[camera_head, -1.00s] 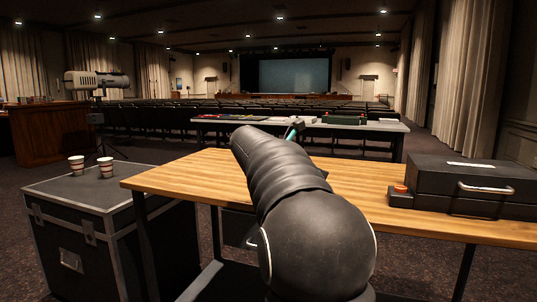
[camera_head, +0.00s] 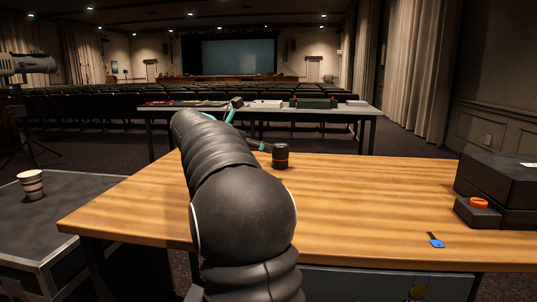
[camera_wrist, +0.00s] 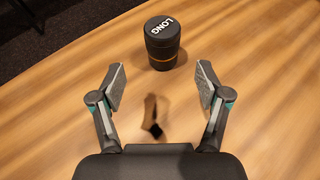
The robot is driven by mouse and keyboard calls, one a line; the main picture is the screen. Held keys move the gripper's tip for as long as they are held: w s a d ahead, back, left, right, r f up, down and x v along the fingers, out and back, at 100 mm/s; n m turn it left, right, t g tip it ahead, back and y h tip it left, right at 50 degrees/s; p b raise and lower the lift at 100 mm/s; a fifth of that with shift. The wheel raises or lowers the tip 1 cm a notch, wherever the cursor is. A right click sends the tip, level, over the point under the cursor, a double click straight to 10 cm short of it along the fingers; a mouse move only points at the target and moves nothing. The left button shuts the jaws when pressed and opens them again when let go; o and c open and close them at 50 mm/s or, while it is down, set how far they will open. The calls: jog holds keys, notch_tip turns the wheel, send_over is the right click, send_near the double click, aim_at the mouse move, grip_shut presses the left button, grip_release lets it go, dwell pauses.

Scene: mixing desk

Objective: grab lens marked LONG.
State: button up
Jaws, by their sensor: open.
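The lens (camera_wrist: 162,48) is a short black cylinder with LONG in white on its top and a thin orange band low on its side. It stands upright on the wooden table. In the head view the lens (camera_head: 280,157) is near the table's far edge, just right of my arm. My gripper (camera_wrist: 160,85) is open and empty in the wrist view. Its two fingers are spread, and the lens is ahead of the gap between them, apart from both. In the head view my arm hides most of my gripper.
A black case (camera_head: 500,185) and a block with an orange button (camera_head: 479,203) stand at the table's right. A blue-tipped key-like item (camera_head: 436,241) lies near the front edge. A striped cup (camera_head: 31,184) stands on a dark case at left. The table's middle right is clear.

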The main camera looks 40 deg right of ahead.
aim_at(274, 150)
jog(key=x, duration=0.8)
jog(key=shift+s, duration=0.15)
jog(key=shift+f+b+x, duration=0.2)
jog(key=shift+b+x, duration=0.3)
jog(key=shift+x, duration=2.1)
jog(key=shift+s+a, duration=0.1)
grip_shut()
jog(key=shift+r, duration=0.1)
